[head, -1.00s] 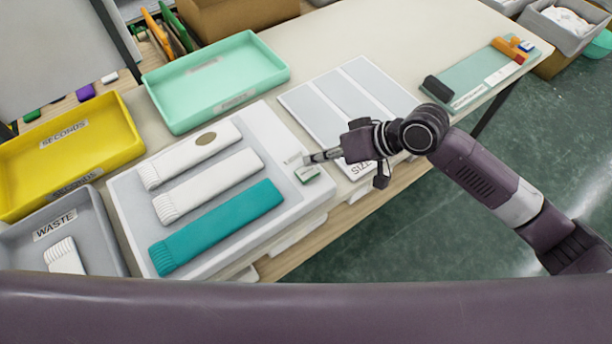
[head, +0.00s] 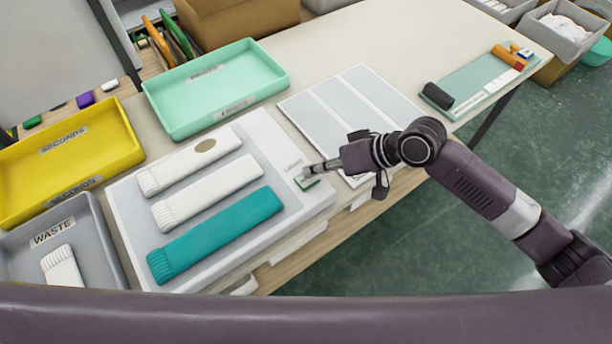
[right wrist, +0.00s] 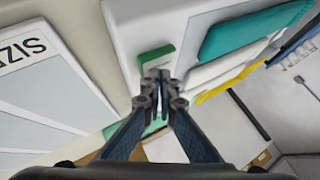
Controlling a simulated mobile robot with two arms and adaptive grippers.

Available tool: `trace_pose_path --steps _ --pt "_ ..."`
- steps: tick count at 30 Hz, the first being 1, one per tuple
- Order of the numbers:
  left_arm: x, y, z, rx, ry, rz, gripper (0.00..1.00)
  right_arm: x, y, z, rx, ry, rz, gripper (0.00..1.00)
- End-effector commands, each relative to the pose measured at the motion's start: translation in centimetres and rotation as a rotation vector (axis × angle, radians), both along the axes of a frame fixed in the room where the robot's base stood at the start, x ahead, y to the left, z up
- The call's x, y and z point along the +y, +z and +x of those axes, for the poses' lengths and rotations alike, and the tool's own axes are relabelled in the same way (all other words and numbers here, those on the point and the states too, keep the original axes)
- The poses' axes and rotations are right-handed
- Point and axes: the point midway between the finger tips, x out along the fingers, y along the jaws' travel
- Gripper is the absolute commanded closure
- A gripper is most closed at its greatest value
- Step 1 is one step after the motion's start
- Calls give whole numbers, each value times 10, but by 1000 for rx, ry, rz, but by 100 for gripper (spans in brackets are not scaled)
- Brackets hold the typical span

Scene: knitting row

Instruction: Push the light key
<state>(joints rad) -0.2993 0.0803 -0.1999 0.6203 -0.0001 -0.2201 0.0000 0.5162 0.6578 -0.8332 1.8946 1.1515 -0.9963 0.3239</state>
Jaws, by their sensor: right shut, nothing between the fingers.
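The light key (head: 309,184) is a small green key with a pale label at the right end of a white light box (head: 318,206). It also shows in the right wrist view (right wrist: 156,56), just beyond my fingertips. My right gripper (head: 306,173) is shut and empty, its tips over the key and hiding part of it in the head view. In the right wrist view the closed fingertips (right wrist: 157,74) overlap the key's near edge; I cannot tell whether they touch it. My left gripper is not in view.
Two white knit pieces (head: 208,191) and a teal one (head: 216,236) lie on the box. A mint tray (head: 283,86), a yellow seconds tray (head: 133,160) and a grey waste tray (head: 107,245) stand around it. A grey-panelled size board (head: 318,122) lies behind my right gripper.

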Motion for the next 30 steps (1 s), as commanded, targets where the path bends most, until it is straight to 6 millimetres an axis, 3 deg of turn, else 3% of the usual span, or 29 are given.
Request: trace_pose_path --steps 30 --pt "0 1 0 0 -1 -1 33 0 -10 -1 2 2 -2 100"
